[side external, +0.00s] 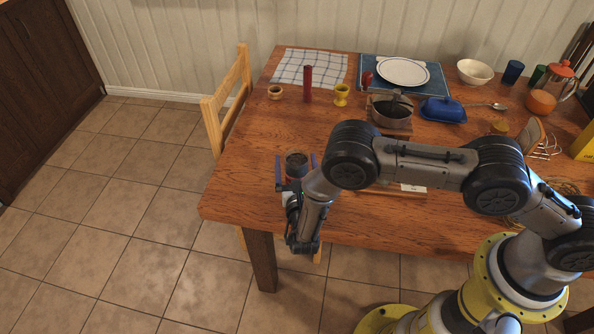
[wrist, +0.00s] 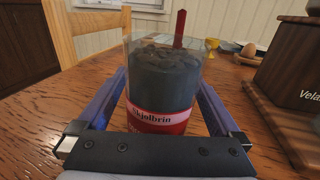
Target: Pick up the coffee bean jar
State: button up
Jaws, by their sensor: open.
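The coffee bean jar (wrist: 165,85) is a clear glass jar with dark contents and a red and pink label. It stands upright on the wooden table near its left front corner. In the side view its dark top (side external: 297,159) shows, while its lower part is partly hidden by my wrist. My gripper (wrist: 162,78) is open and low, with one blue finger on each side of the jar. The jar is between the fingers, and I see no clear sign of either finger pressing on it.
A brown wooden object (wrist: 292,75) with lettering stands close on the right in the wrist view. A tall red cylinder (side external: 308,84), a yellow egg cup (side external: 341,95) and a blue butter dish (side external: 443,110) stand farther back. A wooden chair (side external: 228,100) is at the left edge.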

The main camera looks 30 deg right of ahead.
grip_shut()
jog(key=shift+r, duration=0.1)
jog(key=shift+r, duration=0.1)
dwell(0.3)
jog(key=shift+r, duration=0.65)
jog(key=s+d+r, duration=0.4)
jog(key=s+r, duration=0.7)
jog(key=s, duration=0.2)
jog(key=shift+s+r, duration=0.2)
jog(key=shift+s, duration=0.05)
jog(key=shift+r, duration=0.1)
